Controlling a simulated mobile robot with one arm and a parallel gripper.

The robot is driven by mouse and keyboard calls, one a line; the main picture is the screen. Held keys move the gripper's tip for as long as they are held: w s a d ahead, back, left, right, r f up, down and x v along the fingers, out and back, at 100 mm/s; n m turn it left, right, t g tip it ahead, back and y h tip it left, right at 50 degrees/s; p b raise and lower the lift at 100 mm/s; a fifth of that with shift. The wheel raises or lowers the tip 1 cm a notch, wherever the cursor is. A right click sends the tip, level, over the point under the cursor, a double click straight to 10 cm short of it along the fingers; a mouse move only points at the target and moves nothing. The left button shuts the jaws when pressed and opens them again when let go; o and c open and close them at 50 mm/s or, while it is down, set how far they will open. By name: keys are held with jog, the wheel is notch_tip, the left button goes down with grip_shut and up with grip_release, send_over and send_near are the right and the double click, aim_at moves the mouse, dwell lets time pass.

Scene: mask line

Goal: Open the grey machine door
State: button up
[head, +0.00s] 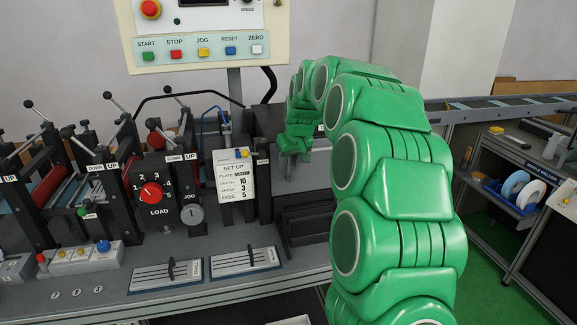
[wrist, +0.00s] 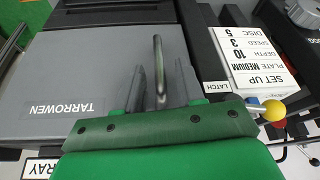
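The grey machine door (wrist: 85,75), marked TARROWEN, fills the left and middle of the wrist view and looks closed. In the head view, part of a grey panel (head: 303,178) shows behind and below my gripper. A slim metal handle (wrist: 158,65) stands out from the door. My gripper (head: 295,157) is in front of the machine. In the wrist view its two slim grey fingers (wrist: 163,88) appear apart, one on each side of the handle; whether they touch it is unclear. A LATCH label (wrist: 216,87) sits right of the door, near a yellow ball knob (wrist: 273,108).
A SET UP card (head: 235,178) stands just left of the door, with a LOAD dial (head: 151,192) and levers further left. A button panel (head: 200,47) hangs above. My green arm hides the machine's right side. A shelf with blue-racked discs (head: 516,184) stands at right.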

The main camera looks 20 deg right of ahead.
jog(key=shift+x, duration=1)
grip_shut()
